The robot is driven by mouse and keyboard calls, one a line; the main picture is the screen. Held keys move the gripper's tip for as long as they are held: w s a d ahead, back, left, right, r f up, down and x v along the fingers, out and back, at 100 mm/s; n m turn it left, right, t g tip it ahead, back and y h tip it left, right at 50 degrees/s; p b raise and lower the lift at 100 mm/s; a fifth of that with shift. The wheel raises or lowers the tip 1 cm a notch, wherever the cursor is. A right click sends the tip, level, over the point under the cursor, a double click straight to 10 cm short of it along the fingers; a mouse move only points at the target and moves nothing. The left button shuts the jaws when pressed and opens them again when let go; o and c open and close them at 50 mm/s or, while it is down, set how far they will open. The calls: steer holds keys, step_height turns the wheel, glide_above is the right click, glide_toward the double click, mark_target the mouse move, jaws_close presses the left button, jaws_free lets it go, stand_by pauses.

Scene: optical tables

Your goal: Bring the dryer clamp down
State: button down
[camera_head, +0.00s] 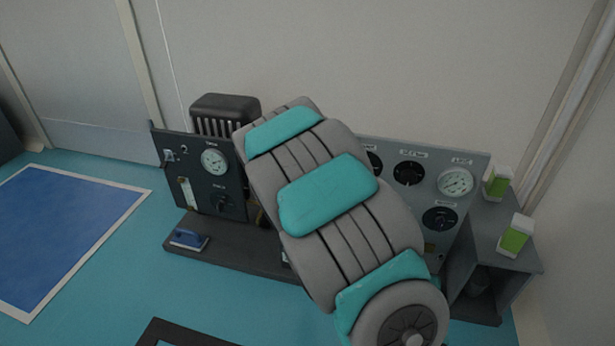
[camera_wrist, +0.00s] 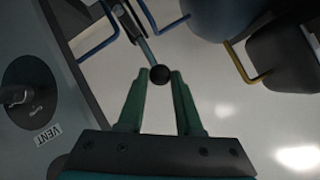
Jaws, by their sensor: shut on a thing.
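In the wrist view, my gripper (camera_wrist: 161,80) has its two green fingers shut on a round black knob (camera_wrist: 160,74). The knob ends a thin grey lever rod (camera_wrist: 143,47) that runs up and to the left, which looks like the dryer clamp's handle. The rod's far end and what it clamps cannot be made out. In the head view, my grey and teal arm covers the middle of the equipment. My gripper and the knob are hidden behind it there.
A dark panel (camera_head: 190,160) with a gauge stands left of my arm, and a grey panel (camera_head: 470,163) with dials stands right. The wrist view shows a VENT dial (camera_wrist: 30,93) close at left, plus blue (camera_wrist: 98,45) and yellow (camera_wrist: 237,62) tubes. Green-and-white boxes (camera_head: 515,236) sit on the right stand.

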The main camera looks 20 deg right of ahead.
steer(key=c, duration=0.6)
jaws_free()
steer(key=shift+a, duration=0.1)
steer(key=shift+s, duration=0.1)
steer(key=shift+p+v, duration=0.4)
steer(key=shift+v, duration=3.45)
